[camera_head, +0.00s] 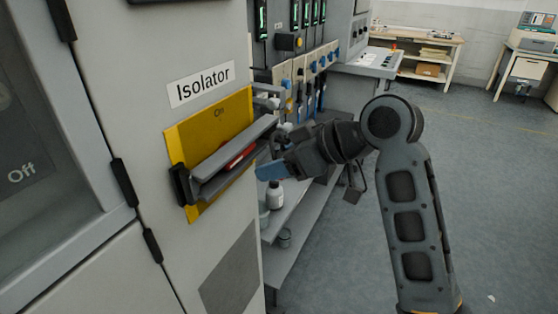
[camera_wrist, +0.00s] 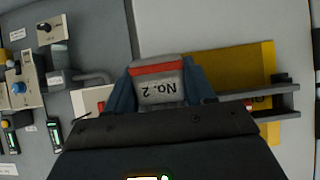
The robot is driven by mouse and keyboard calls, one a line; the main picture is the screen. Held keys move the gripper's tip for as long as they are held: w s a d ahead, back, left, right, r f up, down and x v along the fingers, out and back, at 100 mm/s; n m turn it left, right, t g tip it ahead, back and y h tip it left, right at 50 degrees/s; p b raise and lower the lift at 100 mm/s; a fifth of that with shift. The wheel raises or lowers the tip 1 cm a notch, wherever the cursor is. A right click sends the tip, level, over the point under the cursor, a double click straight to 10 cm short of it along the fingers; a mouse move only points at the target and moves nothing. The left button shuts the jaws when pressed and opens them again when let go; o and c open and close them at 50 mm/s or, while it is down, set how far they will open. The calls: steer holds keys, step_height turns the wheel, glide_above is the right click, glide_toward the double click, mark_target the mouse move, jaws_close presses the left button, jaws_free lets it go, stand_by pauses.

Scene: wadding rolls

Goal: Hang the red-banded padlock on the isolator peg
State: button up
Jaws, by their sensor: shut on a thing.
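My gripper (camera_head: 271,172) is beside the right end of the isolator handle, its blue fingers towards the cabinet. In the wrist view the gripper (camera_wrist: 162,90) is shut on a grey padlock (camera_wrist: 160,92) with a red band and an upside-down "No. 2" label. The padlock's shackle is hidden there, and I cannot make the padlock out in the head view. The isolator (camera_head: 210,130) is a yellow plate marked "On", with grey bars (camera_head: 235,150) across it and a red part (camera_head: 240,157) between them. I cannot tell which part is the peg.
A grey cabinet door (camera_head: 50,200) marked "Off" is at the left. Behind my gripper are a panel of switches and hanging tools (camera_head: 310,85) and a shelf with a white bottle (camera_head: 275,194). A bench (camera_head: 430,60) stands far back; the floor at right is clear.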

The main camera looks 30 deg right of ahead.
stand_by(0.3)
steer(key=o, duration=1.2)
steer(key=v, duration=0.8)
steer(key=s+a+f+m+t+h, duration=0.2)
steer(key=s+f+m, duration=0.3)
steer(key=f, duration=0.4)
steer(key=s+a+f+m+t+h, duration=0.2)
steer(key=s+f+m+h, duration=0.1)
steer(key=s+f, duration=0.6)
steer(key=shift+n+t+h, duration=0.4)
steer(key=shift+t+h, duration=0.4)
steer(key=shift+t, duration=0.1)
steer(key=f+v, duration=0.1)
steer(key=v, duration=0.6)
steer(key=f+v, duration=0.1)
steer(key=v, duration=0.6)
steer(key=s+f+v, duration=0.1)
steer(key=v, duration=0.7)
steer(key=shift+d, duration=0.4)
